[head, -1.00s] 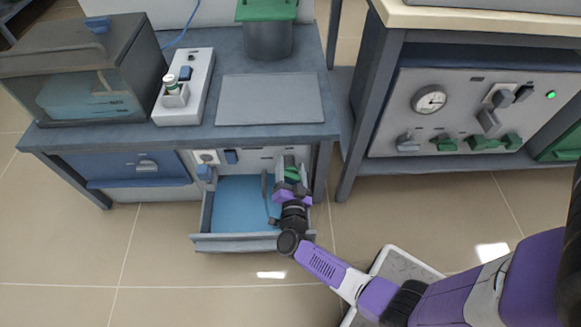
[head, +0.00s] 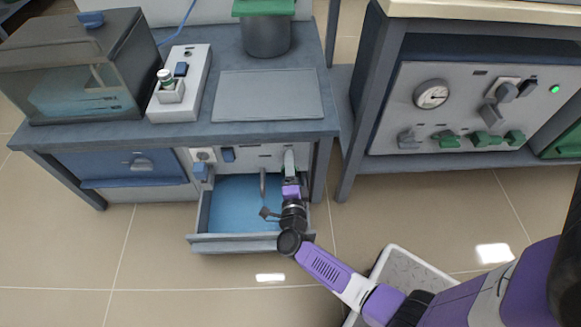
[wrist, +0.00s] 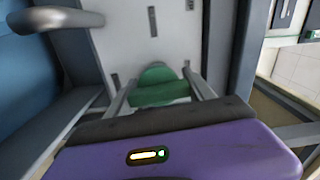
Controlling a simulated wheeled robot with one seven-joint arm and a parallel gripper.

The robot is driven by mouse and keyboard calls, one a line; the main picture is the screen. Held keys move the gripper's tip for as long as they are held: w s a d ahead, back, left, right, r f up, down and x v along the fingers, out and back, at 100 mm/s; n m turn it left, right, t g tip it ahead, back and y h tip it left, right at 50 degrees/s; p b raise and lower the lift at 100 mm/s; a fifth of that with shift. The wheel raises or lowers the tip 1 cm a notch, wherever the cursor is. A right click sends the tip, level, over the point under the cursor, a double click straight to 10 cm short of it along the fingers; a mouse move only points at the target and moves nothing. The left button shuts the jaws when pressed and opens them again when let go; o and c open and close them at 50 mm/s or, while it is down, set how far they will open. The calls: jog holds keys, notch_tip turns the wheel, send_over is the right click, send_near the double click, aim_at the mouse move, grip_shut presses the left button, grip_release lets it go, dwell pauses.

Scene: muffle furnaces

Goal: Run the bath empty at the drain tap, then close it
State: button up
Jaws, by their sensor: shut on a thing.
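The drain tap's green handle (wrist: 160,88) shows in the wrist view between my two fingers, in front of a light grey panel. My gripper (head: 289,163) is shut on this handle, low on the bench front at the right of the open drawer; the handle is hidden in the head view. A grey curved spout (head: 262,185) hangs over the drawer, left of my gripper; a grey rounded bar (wrist: 55,18) also shows at upper left in the wrist view. The dark tank with a clear front (head: 75,90) stands on the bench with bluish contents; its level is hard to read.
The drawer (head: 235,243) is pulled out, with a blue inside. A white block with a small vial (head: 180,85), a grey plate (head: 267,96) and a green-lidded pot (head: 266,35) stand on the bench. A control panel with green handles (head: 460,105) is at right.

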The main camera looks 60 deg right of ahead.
jog(key=shift+a+f+m, duration=0.1)
jog(key=shift+f+m, duration=0.1)
jog(key=shift+m, duration=0.3)
jog(key=o, duration=1.4)
jog(key=shift+r, duration=0.1)
jog(key=shift+p+v, duration=1.1)
jog(key=shift+v, duration=2.8)
jog(key=shift+s, duration=0.15)
